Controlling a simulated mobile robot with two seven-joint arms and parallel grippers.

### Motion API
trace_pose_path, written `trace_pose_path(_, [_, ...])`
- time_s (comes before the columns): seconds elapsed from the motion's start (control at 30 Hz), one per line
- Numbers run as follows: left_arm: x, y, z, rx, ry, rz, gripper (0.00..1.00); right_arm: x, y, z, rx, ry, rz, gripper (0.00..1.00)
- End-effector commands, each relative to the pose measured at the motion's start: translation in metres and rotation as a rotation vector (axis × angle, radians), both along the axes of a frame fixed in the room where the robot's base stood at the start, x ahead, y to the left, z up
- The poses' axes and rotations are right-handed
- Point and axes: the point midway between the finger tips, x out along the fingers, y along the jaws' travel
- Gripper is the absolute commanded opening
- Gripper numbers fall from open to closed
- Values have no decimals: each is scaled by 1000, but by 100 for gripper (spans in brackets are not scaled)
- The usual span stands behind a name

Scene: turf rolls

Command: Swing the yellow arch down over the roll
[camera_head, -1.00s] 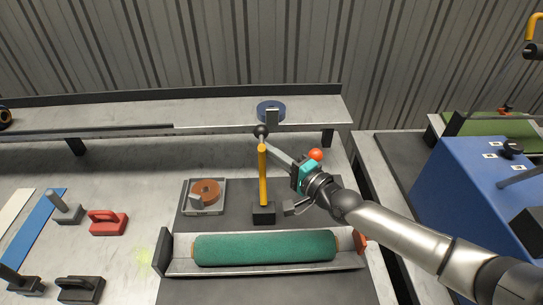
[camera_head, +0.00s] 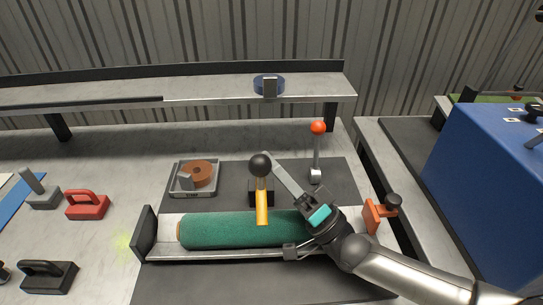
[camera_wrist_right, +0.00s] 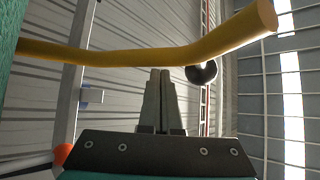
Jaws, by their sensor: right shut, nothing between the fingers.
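The green turf roll (camera_head: 225,231) lies in a metal cradle with a dark end plate at its left. The yellow arch (camera_head: 262,207) leans towards me from its black base (camera_head: 254,188), and its near end overlaps the roll in the head view. Whether it touches the roll I cannot tell. Its black knob (camera_head: 260,165) is right beside the fingertips of my right gripper (camera_head: 269,157). That gripper is shut and empty. In the right wrist view the closed fingers (camera_wrist_right: 160,75) are just below the arch (camera_wrist_right: 150,56), with the knob (camera_wrist_right: 202,73) to their right. My left gripper is out of view.
An orange-red knobbed lever (camera_head: 318,128) stands behind my right wrist. An orange clamp (camera_head: 374,216) is at the cradle's right end. A tray with a brown disc (camera_head: 201,172) sits behind the roll. Red (camera_head: 87,205) and black (camera_head: 48,277) handled blocks lie left.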

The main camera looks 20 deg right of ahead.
Motion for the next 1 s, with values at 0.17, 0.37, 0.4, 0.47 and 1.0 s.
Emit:
trace_pose_path(0.17, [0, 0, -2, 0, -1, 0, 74, -14, 4, -11, 1, 3, -1, 0])
trace_pose_path(0.37, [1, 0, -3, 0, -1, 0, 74, -23, 6, -19, 0, 3, -1, 0])
trace_pose_path(0.4, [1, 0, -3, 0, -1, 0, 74, -24, 7, -21, 0, 4, -1, 0])
trace_pose_path(0.47, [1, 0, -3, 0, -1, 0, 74, -26, 7, -23, 1, 4, -1, 0])
trace_pose_path(1.0, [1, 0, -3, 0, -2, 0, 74, -28, 8, -25, 1, 4, 0, 0])
